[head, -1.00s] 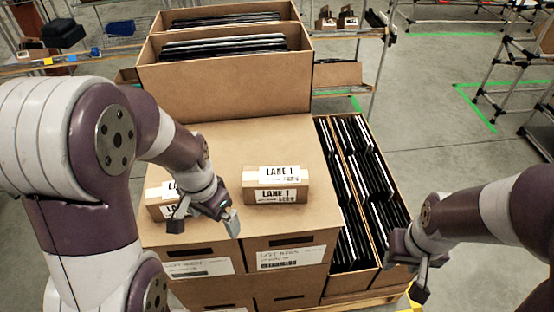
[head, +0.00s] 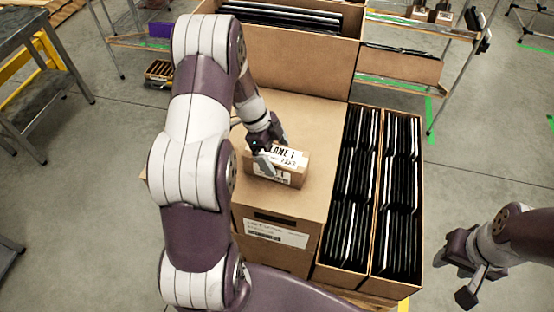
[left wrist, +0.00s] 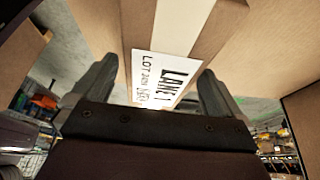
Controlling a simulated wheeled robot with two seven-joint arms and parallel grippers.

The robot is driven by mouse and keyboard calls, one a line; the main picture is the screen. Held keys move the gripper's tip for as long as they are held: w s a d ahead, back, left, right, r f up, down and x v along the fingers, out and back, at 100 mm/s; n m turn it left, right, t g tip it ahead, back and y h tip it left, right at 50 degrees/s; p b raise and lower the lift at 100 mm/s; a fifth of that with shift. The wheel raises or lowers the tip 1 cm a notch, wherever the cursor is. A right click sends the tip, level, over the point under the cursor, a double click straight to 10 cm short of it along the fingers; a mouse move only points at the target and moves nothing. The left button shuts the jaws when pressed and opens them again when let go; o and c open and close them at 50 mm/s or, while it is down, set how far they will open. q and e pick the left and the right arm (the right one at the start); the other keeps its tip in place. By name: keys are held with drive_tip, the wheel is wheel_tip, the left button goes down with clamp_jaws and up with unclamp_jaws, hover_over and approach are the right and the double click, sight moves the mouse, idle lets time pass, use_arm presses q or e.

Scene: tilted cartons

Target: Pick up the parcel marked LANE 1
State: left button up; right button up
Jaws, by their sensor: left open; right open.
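The LANE 1 parcel (head: 290,165) is a small brown carton with white labels on its top and front. It lies on the flat top of a large carton (head: 310,115). My left gripper (head: 268,150) is open at the parcel's left end and covers part of its label. In the left wrist view the parcel (left wrist: 185,40) shows large, its LANE 1 label between the two open fingers (left wrist: 155,95); whether they touch it I cannot tell. My right gripper (head: 476,278) is open and empty at the lower right, away from the cartons.
Open cartons of black flat items (head: 380,190) stand right of the parcel. A taller open carton (head: 300,60) rises behind it. A metal table (head: 40,70) stands at far left. My left arm hides the surface left of the parcel.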

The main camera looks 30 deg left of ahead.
use_arm(q)
drive_tip(key=x, duration=0.2)
drive_tip(key=shift+d+f, duration=0.15)
drive_tip(key=shift+f, duration=0.3)
drive_tip(key=shift+r, duration=0.1)
drive_tip(key=c, duration=1.2)
